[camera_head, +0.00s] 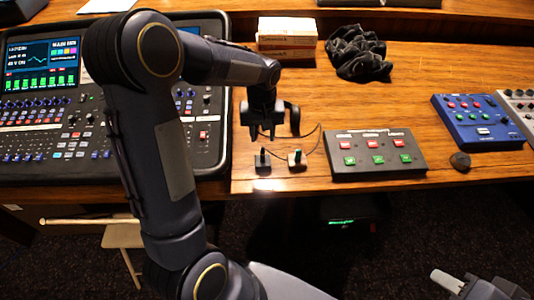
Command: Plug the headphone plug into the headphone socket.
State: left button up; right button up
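My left gripper (262,134) points down over the desk, its two dark fingertips apart with nothing seen between them. A thin black cable (319,128) loops beside the gripper towards these items. I cannot tell for sure which is the headphone plug and which the socket. A dark curved object (292,118), perhaps headphones, is partly hidden behind the gripper. My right gripper (446,281) is partly seen at the bottom right, away from the desk.
A mixing console (60,140) fills the left, partly behind my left arm. A grey button box (375,154), a blue pedal box (478,121) and a dark knob (460,160) lie to the right. White-and-red boxes (287,38) and black cloth (357,54) lie behind.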

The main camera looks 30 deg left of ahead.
aim_at(263, 150)
pick_arm(q)
notch_tip(263, 150, down, 9)
jog(key=b, duration=0.7)
dwell(1.1)
grip_shut()
jog(key=shift+r, duration=0.15)
jog(key=shift+r+p, duration=2.35)
jog(key=shift+r, duration=0.55)
